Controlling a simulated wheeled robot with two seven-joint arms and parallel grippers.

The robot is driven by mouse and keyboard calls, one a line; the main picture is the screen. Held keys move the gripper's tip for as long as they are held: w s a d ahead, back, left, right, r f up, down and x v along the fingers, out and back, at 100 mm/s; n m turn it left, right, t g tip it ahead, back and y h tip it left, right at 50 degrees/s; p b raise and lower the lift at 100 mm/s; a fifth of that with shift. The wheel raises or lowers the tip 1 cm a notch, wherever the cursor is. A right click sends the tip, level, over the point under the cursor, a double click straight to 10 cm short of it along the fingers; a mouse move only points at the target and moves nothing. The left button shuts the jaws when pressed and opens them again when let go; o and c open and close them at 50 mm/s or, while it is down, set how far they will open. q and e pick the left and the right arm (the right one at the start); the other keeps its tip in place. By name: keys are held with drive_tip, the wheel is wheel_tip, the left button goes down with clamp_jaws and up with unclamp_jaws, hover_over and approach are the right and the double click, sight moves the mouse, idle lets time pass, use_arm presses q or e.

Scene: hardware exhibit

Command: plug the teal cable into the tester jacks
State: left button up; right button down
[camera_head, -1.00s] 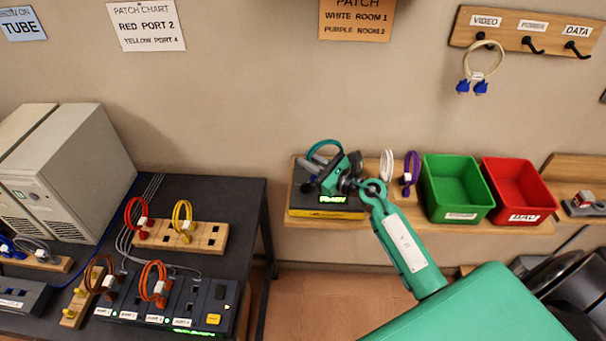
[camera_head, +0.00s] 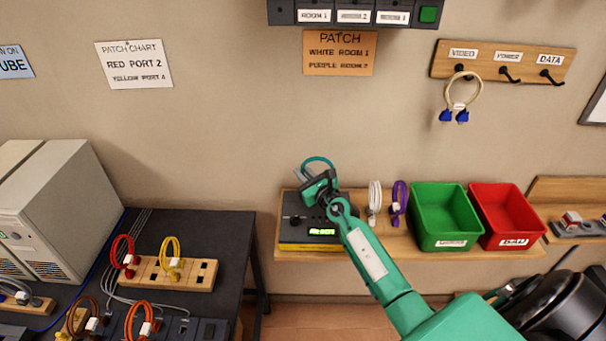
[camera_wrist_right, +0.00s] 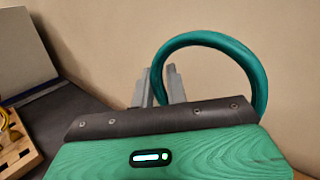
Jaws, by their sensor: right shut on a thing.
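The teal cable (camera_head: 318,160) is a loop held in my right gripper (camera_head: 302,176), above the back of the tester. In the right wrist view the teal loop (camera_wrist_right: 262,75) rises beside and behind the grey fingers of my right gripper (camera_wrist_right: 160,88), which are shut on it. The cable's plug ends are hidden. The tester (camera_head: 290,230) is a dark box with a lit green display and a yellow lower edge, on the wooden shelf. My right gripper and wrist cover part of its top, so I cannot make out all its jacks. My left gripper is not in view.
White cable (camera_head: 375,203) and purple cable (camera_head: 398,203) stand right of the tester, then a green bin (camera_head: 440,225) and red bin (camera_head: 507,225). A dark table (camera_head: 225,235) at left holds a wooden socket block (camera_head: 150,272) with red and yellow cables. A room panel (camera_head: 352,14) hangs above.

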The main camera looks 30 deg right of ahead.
drive_tip(key=shift+f, duration=0.3)
drive_tip(key=shift+r, duration=0.1)
idle(1.2)
drive_tip(key=shift+f+b, duration=0.55)
drive_tip(key=shift+f, duration=0.55)
idle(1.9)
idle(0.3)
drive_tip(key=c, duration=0.7)
unclamp_jaws()
drive_tip(key=shift+s, duration=0.1)
